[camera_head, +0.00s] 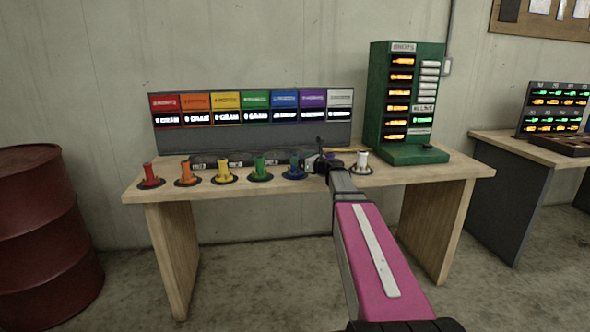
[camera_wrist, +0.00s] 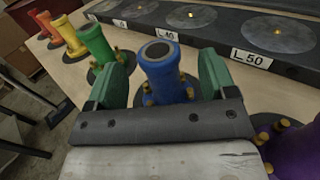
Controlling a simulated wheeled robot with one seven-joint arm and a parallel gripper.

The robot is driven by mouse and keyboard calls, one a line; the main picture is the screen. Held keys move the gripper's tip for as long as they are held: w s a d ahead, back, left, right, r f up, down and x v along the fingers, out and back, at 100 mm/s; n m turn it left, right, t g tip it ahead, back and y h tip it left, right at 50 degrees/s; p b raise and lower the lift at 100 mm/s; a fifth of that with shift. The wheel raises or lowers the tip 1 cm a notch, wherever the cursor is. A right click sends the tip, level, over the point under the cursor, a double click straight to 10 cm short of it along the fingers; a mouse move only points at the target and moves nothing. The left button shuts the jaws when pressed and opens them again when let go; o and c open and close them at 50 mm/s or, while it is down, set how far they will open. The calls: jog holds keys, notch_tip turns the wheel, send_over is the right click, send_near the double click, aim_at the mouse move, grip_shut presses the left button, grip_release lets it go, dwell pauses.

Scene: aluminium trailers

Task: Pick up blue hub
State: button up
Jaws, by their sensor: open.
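The blue hub (camera_wrist: 161,74) stands upright in the wrist view, a blue cylinder with a dark hollow top and brass pegs round its base. My gripper (camera_wrist: 165,82) is open, with one green finger on each side of the hub. Whether the fingers touch it cannot be told. In the head view the blue hub (camera_head: 294,167) stands on the wooden table (camera_head: 420,172), just left of my gripper (camera_head: 318,162). My arm and gripper hide the place to its right there.
The green hub (camera_wrist: 97,43) stands close left of my gripper and the purple hub (camera_wrist: 298,150) close right. Yellow, orange and red hubs stand further left. A dark strip with round pads (camera_wrist: 275,35) lies behind. A white hub (camera_head: 362,162) and a green cabinet (camera_head: 405,105) are at right.

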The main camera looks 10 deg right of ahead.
aim_at(295, 155)
jog(key=x, duration=0.3)
jog(key=shift+w+a+r, duration=0.1)
jog(key=shift+w+a, duration=0.15)
grip_shut()
jog(key=shift+r, duration=0.1)
